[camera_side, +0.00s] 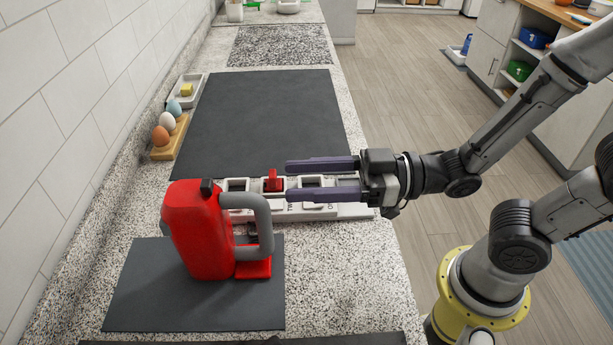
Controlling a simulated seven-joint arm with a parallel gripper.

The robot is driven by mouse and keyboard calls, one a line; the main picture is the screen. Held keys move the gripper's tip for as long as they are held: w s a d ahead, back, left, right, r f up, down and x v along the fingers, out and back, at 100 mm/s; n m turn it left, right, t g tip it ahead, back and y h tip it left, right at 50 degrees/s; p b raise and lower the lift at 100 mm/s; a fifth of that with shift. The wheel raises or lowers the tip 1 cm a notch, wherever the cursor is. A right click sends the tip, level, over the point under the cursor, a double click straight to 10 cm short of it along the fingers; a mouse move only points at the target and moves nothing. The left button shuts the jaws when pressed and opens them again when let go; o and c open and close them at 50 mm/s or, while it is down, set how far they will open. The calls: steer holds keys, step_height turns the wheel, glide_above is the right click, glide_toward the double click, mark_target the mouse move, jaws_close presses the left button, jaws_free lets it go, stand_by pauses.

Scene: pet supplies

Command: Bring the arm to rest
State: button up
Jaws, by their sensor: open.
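My gripper (322,179) is in the side view, at the right part of the counter. Its two dark purple fingers point left and stand apart with nothing between them. It is over or near a light-coloured rack (348,211) with several compartments; the exact height cannot be told. A small red piece (272,181) shows in the rack, left of the fingertips. My arm reaches in from the right. A red jug (199,232) with a grey handle (266,228) stands upright to the left of and nearer than my gripper, apart from it.
The jug stands on a dark mat (140,300). A larger dark mat (270,115) behind the rack is bare. Along the tiled wall are a wooden holder (163,151) with egg-shaped items and a white tray (194,84) with a yellow block. Floor (400,90) lies right of the counter.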

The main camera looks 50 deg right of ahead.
steer(key=w+d+r+t+h, duration=0.2)
steer(key=w+d+r+t, duration=0.15)
steer(key=r, duration=0.35)
steer(key=d+r+m+h, duration=0.2)
steer(key=d+m+h, duration=0.5)
steer(key=d, duration=0.5)
steer(key=s+d+f+m+g+h, duration=0.1)
steer(key=s+f+g+h, duration=0.1)
steer(key=s+f+g, duration=0.3)
steer(key=s+d+f+m+g+h, duration=0.1)
steer(key=s+d+f+g, duration=0.1)
steer(key=s+f+g, duration=0.3)
steer(key=s, duration=0.4)
steer(key=shift+s+d+g+h, duration=0.3)
steer(key=shift+g+h, duration=0.05)
steer(key=shift+h, duration=0.05)
